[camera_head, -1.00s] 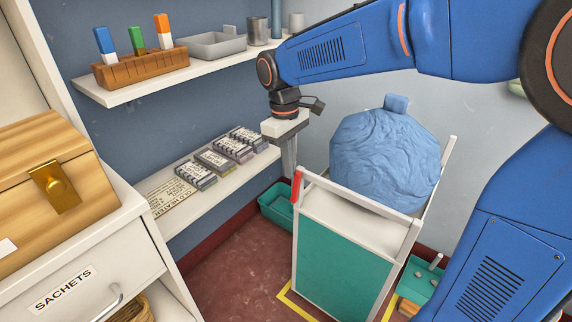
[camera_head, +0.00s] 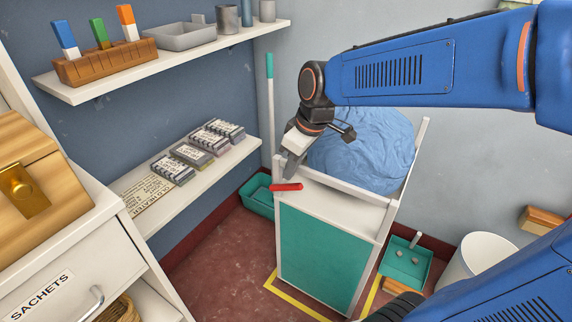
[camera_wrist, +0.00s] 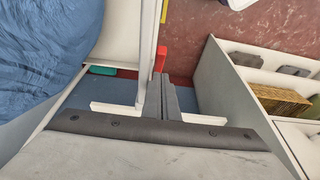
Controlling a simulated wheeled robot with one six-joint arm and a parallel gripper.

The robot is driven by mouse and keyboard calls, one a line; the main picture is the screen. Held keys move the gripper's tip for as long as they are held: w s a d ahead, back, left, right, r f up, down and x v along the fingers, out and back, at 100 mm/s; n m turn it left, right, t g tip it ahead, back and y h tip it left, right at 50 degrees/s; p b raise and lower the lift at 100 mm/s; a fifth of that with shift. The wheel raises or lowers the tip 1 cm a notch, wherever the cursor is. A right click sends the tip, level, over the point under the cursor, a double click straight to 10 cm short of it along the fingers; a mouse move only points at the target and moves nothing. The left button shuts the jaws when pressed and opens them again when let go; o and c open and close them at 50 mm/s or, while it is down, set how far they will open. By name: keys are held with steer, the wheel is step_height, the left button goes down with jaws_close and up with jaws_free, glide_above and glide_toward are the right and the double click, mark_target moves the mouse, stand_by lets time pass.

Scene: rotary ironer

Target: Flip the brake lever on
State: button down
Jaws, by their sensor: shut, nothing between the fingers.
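The red brake lever (camera_head: 286,187) sits at the upper left front corner of the white cart with the teal panel (camera_head: 322,250). It lies about level, across the cart's top edge. In the wrist view the red lever (camera_wrist: 162,58) shows just beyond my fingertips. My gripper (camera_head: 290,172) is shut and empty, pointing down just above and behind the lever. In the wrist view its fingers (camera_wrist: 162,84) are together. I cannot tell whether they touch the lever.
A blue cloth bundle (camera_head: 362,150) fills the cart's back, beside my gripper. A shelf (camera_head: 235,153) with several packets is at left. A teal tray (camera_head: 405,262) and a white bin (camera_head: 478,258) stand at right. Yellow floor lines surround the cart.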

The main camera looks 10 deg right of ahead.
mark_target(285, 185)
steer(key=shift+s+d+f, duration=0.1)
steer(key=shift+s+d, duration=0.05)
stand_by(0.5)
steer(key=s+d+v, duration=0.1)
steer(key=v, duration=1)
steer(key=shift+s+d, duration=0.15)
steer(key=shift+d, duration=0.05)
stand_by(0.4)
